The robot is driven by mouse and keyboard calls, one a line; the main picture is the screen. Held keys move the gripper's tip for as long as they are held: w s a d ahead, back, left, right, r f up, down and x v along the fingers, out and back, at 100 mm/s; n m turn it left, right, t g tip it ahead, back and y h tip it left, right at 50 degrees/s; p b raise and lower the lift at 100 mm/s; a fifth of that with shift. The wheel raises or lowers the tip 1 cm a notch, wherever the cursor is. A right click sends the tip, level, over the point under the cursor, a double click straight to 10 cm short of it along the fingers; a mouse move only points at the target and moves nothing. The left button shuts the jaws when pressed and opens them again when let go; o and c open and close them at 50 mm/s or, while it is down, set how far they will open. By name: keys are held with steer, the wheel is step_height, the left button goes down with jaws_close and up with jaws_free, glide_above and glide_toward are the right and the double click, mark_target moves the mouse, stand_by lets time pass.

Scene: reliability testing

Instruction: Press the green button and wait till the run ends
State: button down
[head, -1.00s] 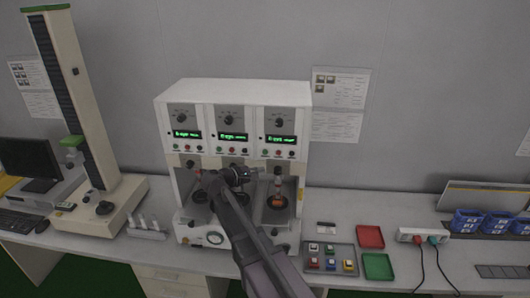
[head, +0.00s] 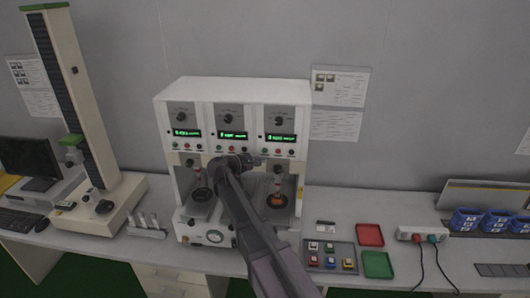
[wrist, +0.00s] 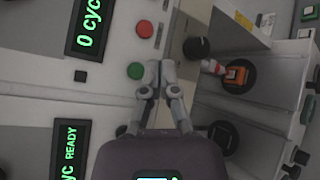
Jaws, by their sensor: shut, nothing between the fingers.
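A white test machine (head: 232,92) with three stations stands on the bench, each with a lit green display and a row of small buttons. In the wrist view a green button (wrist: 135,71) sits on the panel, with a red button (wrist: 144,28) above it in the picture. The display (wrist: 90,25) beside them reads "0 cyc"; another display (wrist: 70,150) shows "READY". My gripper (wrist: 158,68) is shut and empty, its tips just right of the green button. I cannot tell whether they touch the panel. In the head view my arm hides part of the middle station.
An orange square piece (wrist: 237,75) sits in a bay beside the gripper. A grey tray with several small blocks (head: 329,256), a red tray (head: 369,235) and a green tray (head: 378,265) lie right of the machine. A tall column tester (head: 72,95) stands left.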

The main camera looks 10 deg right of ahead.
mark_target(270, 152)
steer(key=shift+w+d, duration=0.2)
steer(key=shift+w, duration=0.4)
steer(key=shift+w+d, duration=0.15)
steer(key=shift+w, duration=0.45)
steer(key=shift+w+d, duration=0.25)
steer(key=shift+w, duration=0.5)
stand_by(1.6)
steer(key=shift+s, duration=0.2)
stand_by(0.3)
steer(key=shift+s+a, duration=0.2)
steer(key=shift+s, duration=0.5)
steer(key=s, duration=0.1)
steer(key=s+a, duration=0.1)
steer(key=s, duration=0.2)
steer(key=shift+s+a, duration=0.25)
steer(key=shift+a, duration=0.05)
stand_by(0.4)
stand_by(0.5)
